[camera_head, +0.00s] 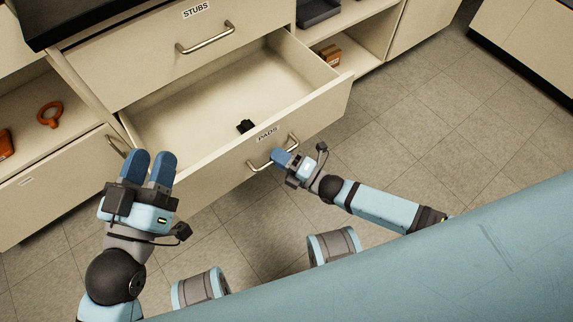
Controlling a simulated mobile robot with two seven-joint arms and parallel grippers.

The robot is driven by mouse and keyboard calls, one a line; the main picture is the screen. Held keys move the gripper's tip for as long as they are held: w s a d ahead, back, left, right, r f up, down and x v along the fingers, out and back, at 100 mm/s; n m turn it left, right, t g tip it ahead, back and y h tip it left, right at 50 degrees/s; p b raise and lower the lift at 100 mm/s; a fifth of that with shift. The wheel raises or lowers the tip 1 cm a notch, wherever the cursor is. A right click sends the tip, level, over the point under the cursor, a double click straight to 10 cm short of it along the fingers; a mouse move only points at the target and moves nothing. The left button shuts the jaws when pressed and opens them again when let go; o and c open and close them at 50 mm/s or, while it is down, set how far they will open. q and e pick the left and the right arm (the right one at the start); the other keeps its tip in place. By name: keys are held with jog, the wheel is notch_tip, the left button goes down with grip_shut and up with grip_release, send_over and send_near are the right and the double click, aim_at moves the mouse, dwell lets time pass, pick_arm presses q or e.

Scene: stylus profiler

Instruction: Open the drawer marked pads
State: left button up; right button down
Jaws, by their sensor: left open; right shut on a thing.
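The drawer marked PADS (222,165) is pulled out from the cabinet, and its inside is visible. A small black object (245,127) lies inside it near the front. My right gripper (277,158) is shut on the handle (261,164) of this drawer, at the front panel. My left gripper (148,166) is open, its two blue fingers side by side near the left end of the drawer front; it holds nothing that I can see.
A closed drawer marked STUBS (160,62) with its own handle is above. Open shelves at the left hold an orange ring-shaped object (50,113); shelves at the right hold a brown item (329,54) and a dark tray (318,10). The tiled floor (420,120) at right is clear.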

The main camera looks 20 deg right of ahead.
pick_arm(q)
jog(key=shift+r, duration=0.1)
pick_arm(e)
jog(key=c, duration=1.2)
grip_release()
pick_arm(q)
jog(key=f+p, duration=0.1)
jog(key=a+f+g+y+p, duration=0.1)
jog(key=p, duration=0.1)
jog(key=shift+w+a+f+y, duration=0.1)
jog(key=shift+a+y, duration=0.05)
jog(key=shift+y, duration=0.15)
pick_arm(e)
jog(key=v, duration=1.4)
pick_arm(q)
jog(key=shift+r, duration=0.2)
